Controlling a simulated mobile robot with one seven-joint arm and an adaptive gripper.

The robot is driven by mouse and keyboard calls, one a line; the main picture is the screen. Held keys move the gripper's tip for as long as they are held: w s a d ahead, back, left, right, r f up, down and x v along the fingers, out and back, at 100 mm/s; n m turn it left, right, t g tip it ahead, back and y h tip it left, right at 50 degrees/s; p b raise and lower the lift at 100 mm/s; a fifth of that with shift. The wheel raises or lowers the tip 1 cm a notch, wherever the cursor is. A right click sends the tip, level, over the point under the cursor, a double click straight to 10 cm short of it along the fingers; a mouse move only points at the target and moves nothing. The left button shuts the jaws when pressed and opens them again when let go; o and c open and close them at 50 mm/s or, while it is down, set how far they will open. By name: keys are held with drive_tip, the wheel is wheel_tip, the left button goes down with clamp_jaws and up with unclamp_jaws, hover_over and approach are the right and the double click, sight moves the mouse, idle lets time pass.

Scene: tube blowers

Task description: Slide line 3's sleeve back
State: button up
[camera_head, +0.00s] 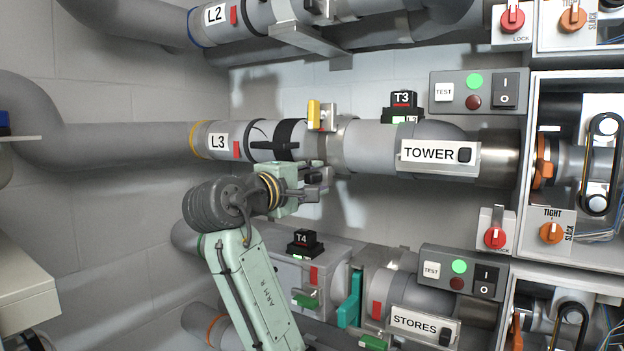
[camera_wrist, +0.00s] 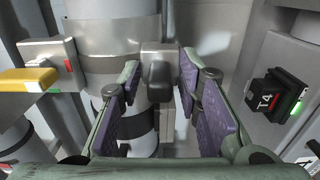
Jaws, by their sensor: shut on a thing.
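Line 3's pipe, labelled L3 (camera_head: 218,141), runs across the head view, with a black band (camera_head: 285,140) and a bright metal collar that looks like the sleeve (camera_head: 343,150). In the wrist view the metal sleeve (camera_wrist: 112,35) stands upright at the top, above the black band (camera_wrist: 145,123). A dark grey knob (camera_wrist: 158,72) juts from beside its lower part. My gripper (camera_head: 322,180) is below the pipe near the sleeve's left edge.
A yellow lever (camera_head: 314,115) stands on top of line 3, left of the sleeve. The TOWER plate (camera_head: 430,153) and T3 box (camera_head: 403,107) are further right. Below are the T4 box (camera_head: 305,243) and a teal handle (camera_head: 349,300). Bare wall lies behind line 3.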

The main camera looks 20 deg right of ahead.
clamp_jaws()
drive_tip(key=shift+s+d+f, duration=0.1)
drive_tip(key=shift+s+d, duration=0.1)
drive_tip(key=s+d, duration=0.1)
drive_tip(key=s, duration=0.1)
drive_tip(key=s+d+b, duration=0.1)
drive_tip(key=s+d, duration=0.1)
drive_tip(key=o, duration=0.6)
unclamp_jaws()
drive_tip(key=shift+o, duration=0.8)
